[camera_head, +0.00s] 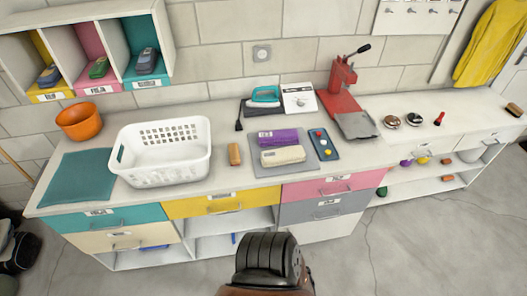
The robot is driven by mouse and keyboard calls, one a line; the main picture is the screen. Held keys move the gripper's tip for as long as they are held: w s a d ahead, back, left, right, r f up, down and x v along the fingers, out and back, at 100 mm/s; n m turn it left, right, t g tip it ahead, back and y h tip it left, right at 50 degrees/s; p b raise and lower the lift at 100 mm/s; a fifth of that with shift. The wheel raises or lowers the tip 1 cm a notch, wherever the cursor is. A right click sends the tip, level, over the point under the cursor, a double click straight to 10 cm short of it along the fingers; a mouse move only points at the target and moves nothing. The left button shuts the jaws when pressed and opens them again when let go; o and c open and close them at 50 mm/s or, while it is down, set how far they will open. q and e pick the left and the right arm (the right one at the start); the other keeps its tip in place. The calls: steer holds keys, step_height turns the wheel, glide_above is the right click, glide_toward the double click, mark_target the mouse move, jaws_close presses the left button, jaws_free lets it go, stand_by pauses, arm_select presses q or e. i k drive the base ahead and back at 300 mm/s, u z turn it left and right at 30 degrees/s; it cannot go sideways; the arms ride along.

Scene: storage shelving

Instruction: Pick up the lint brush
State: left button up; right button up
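I cannot tell for certain which thing is the lint brush. A small tan-brown block-like item (235,154) lies on the counter, right of the white laundry basket (165,176). A small red-handled item (439,118) with a dark end lies on the counter at the right. A brown item (514,109) lies at the far right end. Small blue (49,75), green (98,68) and grey-blue (147,61) items lie in the wall cubbies. Neither gripper can be made out.
An orange bowl (79,121), teal cloth (80,178), iron (265,97), folded purple cloth (278,136), cream cloth (283,155), blue tray (324,144) and red press (341,92) occupy the counter (225,185). Drawers and open shelves are below. The floor (420,240) at the front right is clear.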

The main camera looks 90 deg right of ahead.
mark_target(233, 149)
steer(key=z, duration=2.5)
